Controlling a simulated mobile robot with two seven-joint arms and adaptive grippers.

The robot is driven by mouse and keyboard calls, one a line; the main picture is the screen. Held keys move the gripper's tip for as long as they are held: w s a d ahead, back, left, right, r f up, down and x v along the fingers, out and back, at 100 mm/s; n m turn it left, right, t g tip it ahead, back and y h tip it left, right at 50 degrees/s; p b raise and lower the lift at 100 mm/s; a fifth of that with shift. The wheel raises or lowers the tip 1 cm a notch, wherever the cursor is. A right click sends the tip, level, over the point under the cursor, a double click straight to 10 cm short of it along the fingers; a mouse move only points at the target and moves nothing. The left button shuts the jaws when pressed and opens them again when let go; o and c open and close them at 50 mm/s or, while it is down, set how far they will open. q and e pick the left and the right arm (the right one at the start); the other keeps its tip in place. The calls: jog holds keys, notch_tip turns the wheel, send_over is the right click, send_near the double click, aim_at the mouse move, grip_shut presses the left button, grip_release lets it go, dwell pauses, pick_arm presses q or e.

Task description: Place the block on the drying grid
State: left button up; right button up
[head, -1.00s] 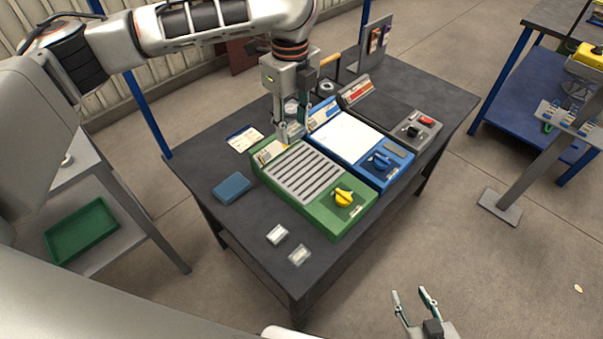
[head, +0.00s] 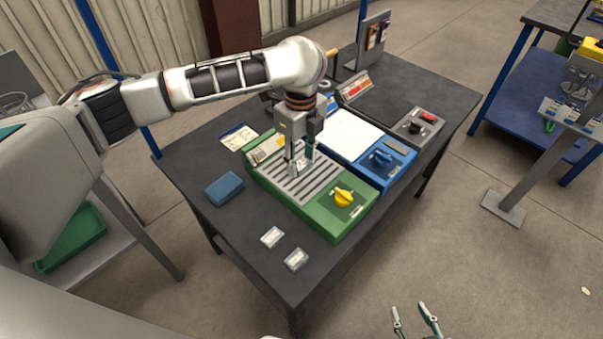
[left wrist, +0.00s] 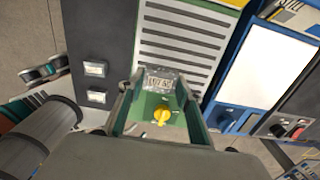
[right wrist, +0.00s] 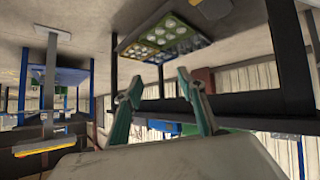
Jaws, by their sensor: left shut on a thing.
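The drying grid (head: 318,182) is a slatted grey plate in a green unit with a yellow knob, on the dark table. It also shows in the left wrist view (left wrist: 180,42). My left gripper (head: 300,163) is over the grid's far-left part, pointing down. In the left wrist view its fingers (left wrist: 160,90) are shut on a small clear-grey block (left wrist: 160,79) with a printed label. The gap between block and slats is hard to judge. My right gripper (head: 417,320) is open and empty, low in the head view, away from the table; its spread fingers show in the right wrist view (right wrist: 160,95).
A blue unit with a white plate (head: 352,133) stands right of the green one. Two small labelled pieces (head: 271,237) (head: 296,259) lie near the table's front edge. A blue pad (head: 224,189) and a card (head: 238,137) lie left of the grid.

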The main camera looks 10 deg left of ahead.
aim_at(301, 181)
pick_arm(q)
jog(key=shift+f, duration=0.4)
notch_tip(301, 181, down, 4)
jog(key=shift+r+b, duration=0.2)
jog(key=shift+b, duration=0.5)
jog(key=shift+f, duration=0.2)
jog(key=shift+r, duration=0.2)
pick_arm(e)
jog(key=shift+w+d, duration=0.25)
jog(key=shift+w, duration=0.45)
pick_arm(q)
jog(key=shift+f, duration=0.15)
pick_arm(e)
jog(key=shift+r, duration=0.1)
